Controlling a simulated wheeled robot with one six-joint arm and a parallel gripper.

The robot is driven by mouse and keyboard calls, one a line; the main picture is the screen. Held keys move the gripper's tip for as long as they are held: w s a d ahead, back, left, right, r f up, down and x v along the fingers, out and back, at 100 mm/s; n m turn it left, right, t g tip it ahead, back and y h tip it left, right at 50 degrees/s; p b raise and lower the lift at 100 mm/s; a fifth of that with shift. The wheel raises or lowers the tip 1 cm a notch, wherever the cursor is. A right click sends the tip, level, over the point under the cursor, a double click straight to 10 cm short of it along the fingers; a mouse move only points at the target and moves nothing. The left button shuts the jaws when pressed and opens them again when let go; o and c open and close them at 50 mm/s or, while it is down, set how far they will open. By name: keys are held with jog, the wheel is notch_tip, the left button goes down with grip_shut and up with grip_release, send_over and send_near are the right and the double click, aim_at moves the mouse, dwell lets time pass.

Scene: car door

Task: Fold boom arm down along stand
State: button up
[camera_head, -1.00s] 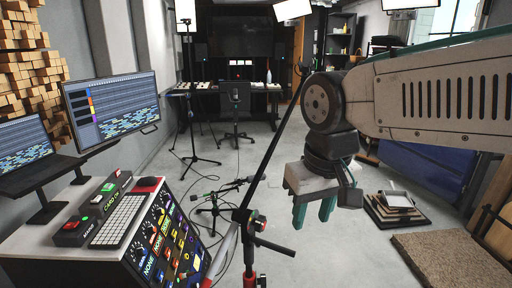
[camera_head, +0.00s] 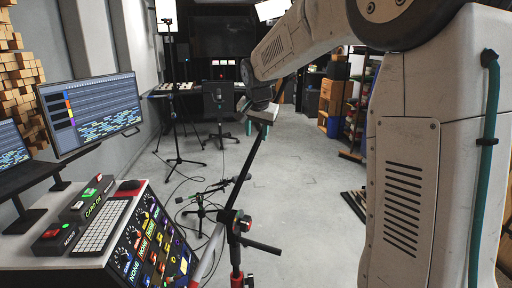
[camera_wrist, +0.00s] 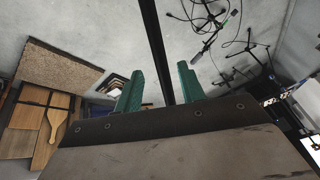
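The boom arm (camera_head: 247,160) is a thin black pole, tilted up and to the right from the clamp of the stand (camera_head: 237,256) in the head view. The stand's clamp has a red-tipped knob and a black handle. My gripper (camera_head: 260,104) is at the upper part of the boom. In the wrist view the boom (camera_wrist: 157,45) runs between the two teal fingers of my gripper (camera_wrist: 160,85), with gaps showing on both sides. The gripper is open. The boom's upper end is partly hidden behind my arm in the head view.
A mixing console (camera_head: 130,235) and a monitor (camera_head: 92,108) stand left of the stand. Another microphone stand (camera_head: 200,205) with cables is on the floor behind. A tall light stand (camera_head: 172,110) is further back. The floor right of the boom is clear.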

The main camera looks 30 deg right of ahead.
aim_at(256, 144)
jog(key=x, duration=0.7)
jog(key=shift+f, duration=0.15)
grip_shut()
